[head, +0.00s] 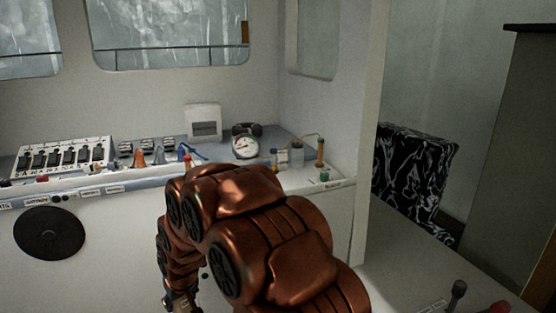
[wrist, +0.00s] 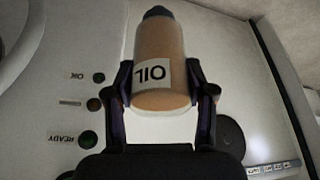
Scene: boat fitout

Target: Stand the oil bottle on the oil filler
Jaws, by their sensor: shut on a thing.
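The oil bottle (wrist: 162,45) is an orange-tan cylinder with a dark cap and a white label, on which "OIL" reads upside down. It is in the wrist view, top centre. My gripper (wrist: 160,88) is shut on it, with one dark finger on each side of the bottle. In the head view my copper-coloured arm fills the lower middle and hides most of the gripper and the bottle. I cannot pick out the oil filler for certain in either view.
A white console (head: 100,265) runs along the wall, with a switch panel (head: 62,158), a round gauge (head: 245,146) and small fittings on top. A black disc (head: 49,234) is on its front. The wrist view shows a green OK light (wrist: 99,77) and a READY light (wrist: 88,139).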

